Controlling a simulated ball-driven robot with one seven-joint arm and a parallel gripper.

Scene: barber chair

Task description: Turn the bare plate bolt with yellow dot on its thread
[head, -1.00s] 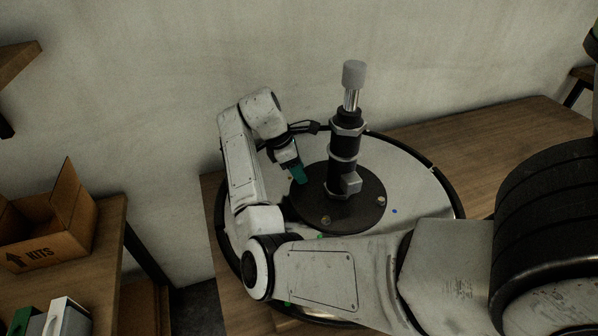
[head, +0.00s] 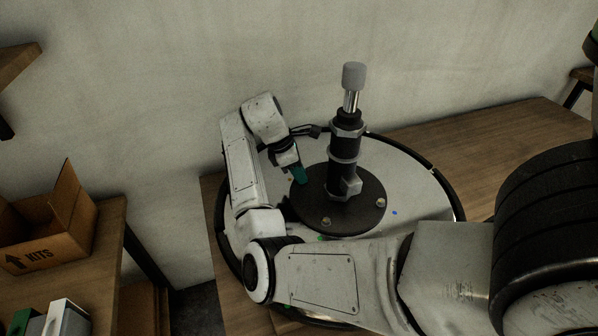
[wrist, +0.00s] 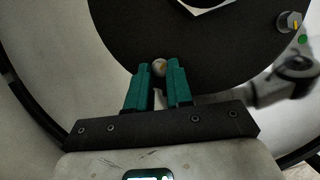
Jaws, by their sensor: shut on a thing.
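The black round plate (head: 365,205) carries the upright pump column and has bolts around its rim. My gripper (head: 300,178) points down at the plate's left edge, with teal fingers. In the wrist view my gripper (wrist: 160,74) is shut on a pale bolt head (wrist: 159,67) at the plate's rim, which shows a yellowish tint. In the head view the fingers hide this bolt; a small orange-yellow dot (head: 290,179) shows just left of them. The bolt's thread is not visible.
Other bolts stand on the plate at the front (head: 326,221) and right (head: 381,202). A blue dot (head: 394,212) lies on the pale round seat. The tall column (head: 345,150) rises close right of my gripper. A cardboard box (head: 45,225) is far left.

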